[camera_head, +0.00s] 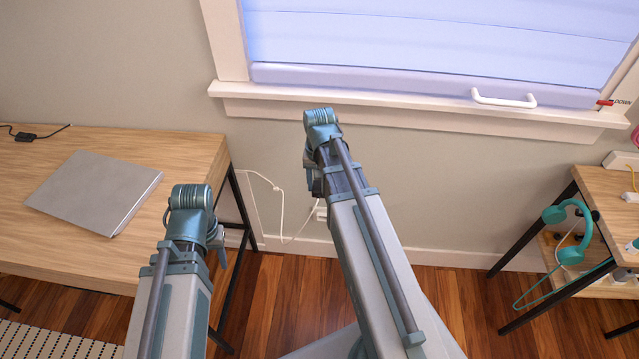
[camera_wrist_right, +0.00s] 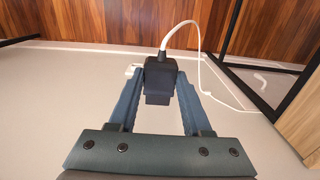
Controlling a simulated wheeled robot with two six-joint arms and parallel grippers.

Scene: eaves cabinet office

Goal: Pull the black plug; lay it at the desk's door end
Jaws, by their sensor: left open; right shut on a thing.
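The black plug (camera_wrist_right: 160,75) sits between the fingers of my right gripper (camera_wrist_right: 158,84) in the right wrist view, with a white cable (camera_wrist_right: 178,32) leaving it. My right gripper is shut on it. In the head view my right gripper (camera_head: 314,182) is low by the wall below the window, largely hidden behind its own arm, and the plug is hidden there. I cannot tell whether the plug still touches a socket. My left gripper (camera_head: 217,240) is open and empty beside the right edge of the wooden desk (camera_head: 185,150).
A silver laptop (camera_head: 95,192) and a small black adapter (camera_head: 25,137) with a cord lie on the desk. The white cable (camera_head: 283,205) hangs along the wall by the desk's black leg. A side table (camera_head: 590,190) with teal headphones (camera_head: 552,215) stands right.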

